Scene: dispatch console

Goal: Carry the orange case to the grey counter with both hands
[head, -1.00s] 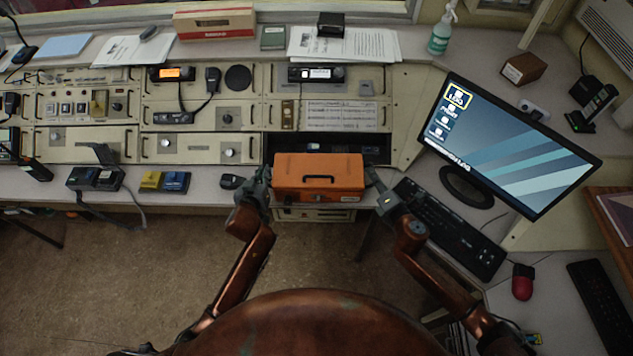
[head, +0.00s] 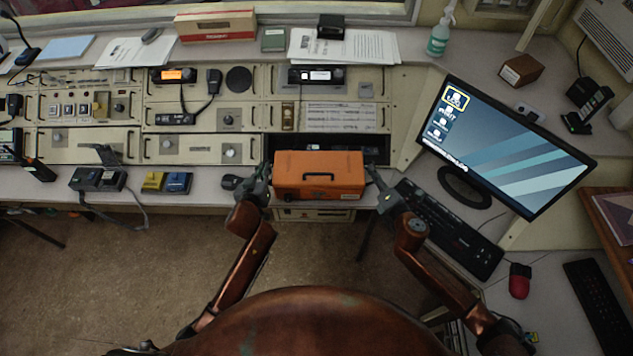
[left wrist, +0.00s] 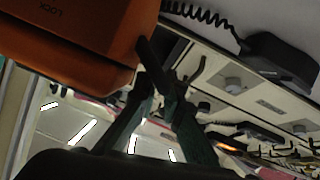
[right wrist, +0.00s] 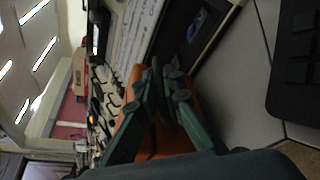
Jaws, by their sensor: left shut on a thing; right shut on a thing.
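In the left wrist view the case (left wrist: 75,40) fills the upper left beside the closed fingers (left wrist: 150,65). In the right wrist view the case (right wrist: 150,145) is partly hidden behind the fingers (right wrist: 160,75).
A dark recess (head: 377,152) opens in the console behind the case. The monitor (head: 505,145) and black keyboard (head: 450,230) stand to the right.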

